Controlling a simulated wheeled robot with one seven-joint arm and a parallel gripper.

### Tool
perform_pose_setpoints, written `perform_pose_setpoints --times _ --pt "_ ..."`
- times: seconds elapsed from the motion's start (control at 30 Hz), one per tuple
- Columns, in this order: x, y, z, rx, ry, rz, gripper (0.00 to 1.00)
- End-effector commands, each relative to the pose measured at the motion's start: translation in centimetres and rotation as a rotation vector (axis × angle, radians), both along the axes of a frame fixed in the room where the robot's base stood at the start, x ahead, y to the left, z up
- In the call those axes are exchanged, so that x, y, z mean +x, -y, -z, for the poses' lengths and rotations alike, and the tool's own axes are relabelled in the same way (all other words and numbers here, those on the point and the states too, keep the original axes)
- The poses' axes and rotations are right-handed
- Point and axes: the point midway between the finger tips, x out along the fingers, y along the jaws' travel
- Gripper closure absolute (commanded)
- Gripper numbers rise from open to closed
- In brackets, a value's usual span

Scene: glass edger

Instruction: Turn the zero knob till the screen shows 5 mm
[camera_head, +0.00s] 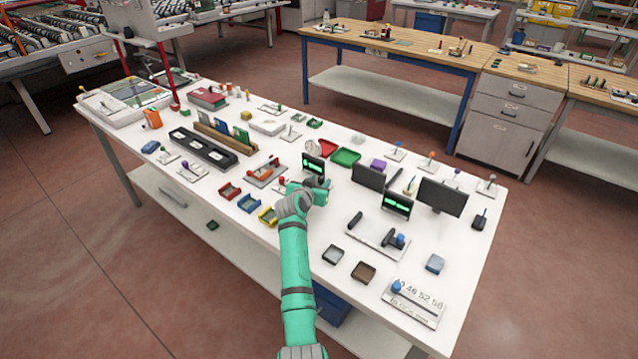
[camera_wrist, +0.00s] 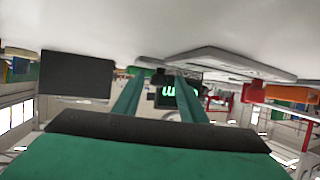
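My gripper (camera_head: 314,192) is over the middle of the white table, just in front of a small dark screen (camera_head: 313,165) with green characters. In the wrist view my gripper's two green fingers (camera_wrist: 160,80) stand apart, with a gap between them. A screen with large green characters (camera_wrist: 178,91) shows beyond and partly behind the right finger; I cannot read its value. A small dark part (camera_wrist: 158,78) shows near the fingertips; I cannot tell whether it is the zero knob. A second screen with green characters (camera_head: 397,204) stands farther right, also unreadable.
Two blank dark monitors (camera_head: 441,197) (camera_head: 368,176) stand near the screens. A plate with a blue knob (camera_head: 400,241) and a numbered plate (camera_head: 414,302) lie at the right. The table's front right has some free room.

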Motion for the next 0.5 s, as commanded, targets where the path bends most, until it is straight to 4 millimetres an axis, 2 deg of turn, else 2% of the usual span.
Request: perform_pose_setpoints --times 0.3,0.33,0.47,0.5 --pt "0.19 0.10 0.13 0.000 -0.001 0.000 0.62" --pt "0.18 0.10 0.14 0.000 -0.001 0.000 0.64" --pt "0.18 0.11 0.14 0.000 -0.001 0.000 0.95" --pt "0.18 0.10 0.15 0.000 -0.001 0.000 1.00"
